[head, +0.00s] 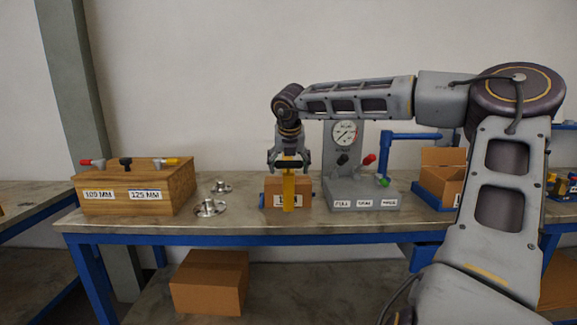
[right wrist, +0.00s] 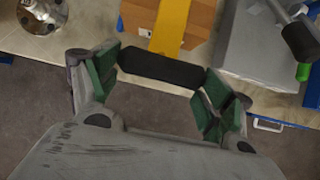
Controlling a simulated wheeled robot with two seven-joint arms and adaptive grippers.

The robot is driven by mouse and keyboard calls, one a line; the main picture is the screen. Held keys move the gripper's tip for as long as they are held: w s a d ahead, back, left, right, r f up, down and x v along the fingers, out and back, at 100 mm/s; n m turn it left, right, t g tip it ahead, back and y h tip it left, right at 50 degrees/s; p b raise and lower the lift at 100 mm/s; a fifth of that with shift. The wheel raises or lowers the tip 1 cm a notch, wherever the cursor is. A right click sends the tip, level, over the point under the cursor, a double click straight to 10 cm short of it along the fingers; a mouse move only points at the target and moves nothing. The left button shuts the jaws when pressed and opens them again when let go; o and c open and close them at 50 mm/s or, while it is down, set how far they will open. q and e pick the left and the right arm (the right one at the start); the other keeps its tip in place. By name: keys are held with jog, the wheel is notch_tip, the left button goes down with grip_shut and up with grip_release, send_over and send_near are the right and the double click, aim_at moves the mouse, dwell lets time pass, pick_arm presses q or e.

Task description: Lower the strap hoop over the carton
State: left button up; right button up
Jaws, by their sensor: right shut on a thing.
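The strap hoop is a yellow band (head: 289,190) with a black grip bar (right wrist: 160,68). My right gripper (head: 289,163) is shut on this bar, its green pads at the bar's two ends in the right wrist view (right wrist: 160,75). The small brown carton (head: 304,187) stands on the bench with a white label, partly hidden behind the band. It also shows at the top of the right wrist view (right wrist: 202,15). The band hangs upright across the carton's front in the head view. I cannot tell whether the hoop encircles it. My left gripper is out of view.
A grey gauge stand (head: 362,197) with coloured levers stands close right of the carton. Metal flanges (head: 210,208) and a wooden box (head: 140,190) with labels are to the left. An open carton (head: 440,180) sits farther right. Another box (head: 209,282) lies below the bench.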

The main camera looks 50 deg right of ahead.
jog(key=shift+s+a+f+g, duration=0.15)
jog(key=shift+a+f, duration=0.05)
jog(key=shift+f, duration=0.25)
jog(key=shift+s+a+f+g, duration=0.15)
jog(key=shift+f, duration=0.3)
jog(key=o, duration=1.4)
jog(key=shift+r, duration=0.4)
jog(key=shift+r, duration=0.15)
jog(key=v, duration=1.1)
jog(key=shift+s+r, duration=0.25)
jog(key=shift+r, duration=0.05)
